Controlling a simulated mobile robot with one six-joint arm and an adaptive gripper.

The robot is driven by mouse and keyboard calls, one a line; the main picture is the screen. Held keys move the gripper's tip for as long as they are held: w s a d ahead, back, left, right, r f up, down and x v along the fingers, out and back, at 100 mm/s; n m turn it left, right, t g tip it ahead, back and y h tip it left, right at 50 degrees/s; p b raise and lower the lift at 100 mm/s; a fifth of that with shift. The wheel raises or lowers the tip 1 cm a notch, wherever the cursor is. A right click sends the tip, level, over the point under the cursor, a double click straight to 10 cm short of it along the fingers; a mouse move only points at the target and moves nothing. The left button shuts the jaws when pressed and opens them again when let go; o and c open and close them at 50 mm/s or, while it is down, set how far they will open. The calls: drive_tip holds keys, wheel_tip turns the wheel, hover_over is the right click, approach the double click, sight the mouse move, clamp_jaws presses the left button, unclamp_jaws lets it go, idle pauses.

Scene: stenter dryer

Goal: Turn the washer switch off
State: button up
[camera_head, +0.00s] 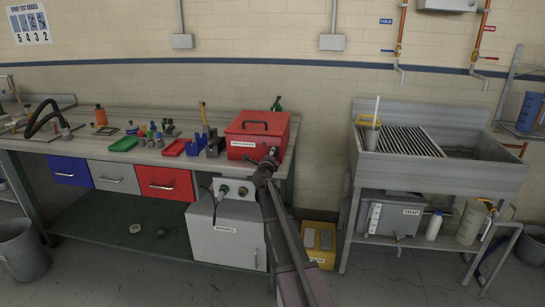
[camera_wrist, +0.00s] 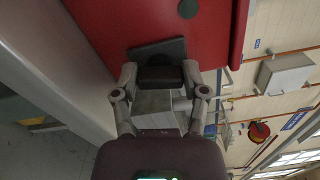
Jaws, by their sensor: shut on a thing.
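The washer is a red box (camera_head: 257,133) with a handle on its lid and a white label on its front, standing at the right end of the workbench. My gripper (camera_head: 268,163) is at the lower right of the box's front. In the wrist view the red face fills the top, with a dark square switch plate (camera_wrist: 172,47) on it. My gripper (camera_wrist: 160,76) is shut on the washer switch at this plate. The fingers hide most of the switch, so its position cannot be told.
The bench (camera_head: 96,150) holds green and red trays, bottles and small parts left of the washer. A grey box (camera_head: 226,232) stands below, and a yellow container (camera_head: 318,243) sits on the floor. A metal sink (camera_head: 440,173) stands to the right, with a floor gap between.

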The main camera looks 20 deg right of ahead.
drive_tip(key=shift+d+n, duration=0.15)
drive_tip(key=shift+n, duration=1.05)
drive_tip(key=o, duration=1.2)
drive_tip(key=shift+c, duration=0.2)
drive_tip(key=shift+s+a, duration=0.15)
drive_tip(key=shift+a, duration=0.05)
drive_tip(key=v, duration=1.1)
drive_tip(key=shift+s+a, duration=0.2)
drive_tip(key=shift+s, duration=0.05)
